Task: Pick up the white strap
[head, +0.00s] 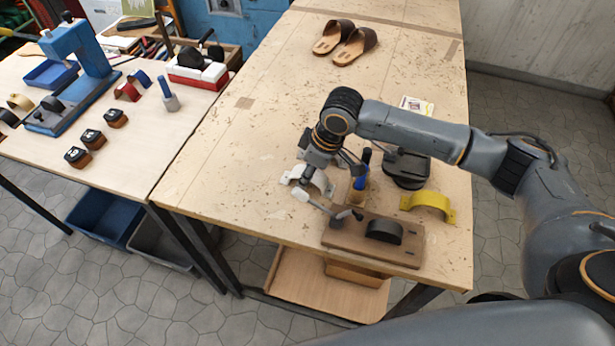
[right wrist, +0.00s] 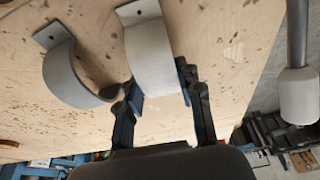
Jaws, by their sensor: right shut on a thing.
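A white strap (right wrist: 150,50), an arched band with a flat, holed end tab, stands between the fingers of my right gripper (right wrist: 160,88) in the right wrist view. The gripper is shut on its band. In the head view my right gripper (head: 318,162) is low over the near part of the wooden table, at the white strap (head: 294,175), which it partly hides. A second, greyer arched strap (right wrist: 72,78) lies just left of the held one in the right wrist view. My left gripper is not in view.
Sandals (head: 345,42) lie far back. The table's left middle is clear.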

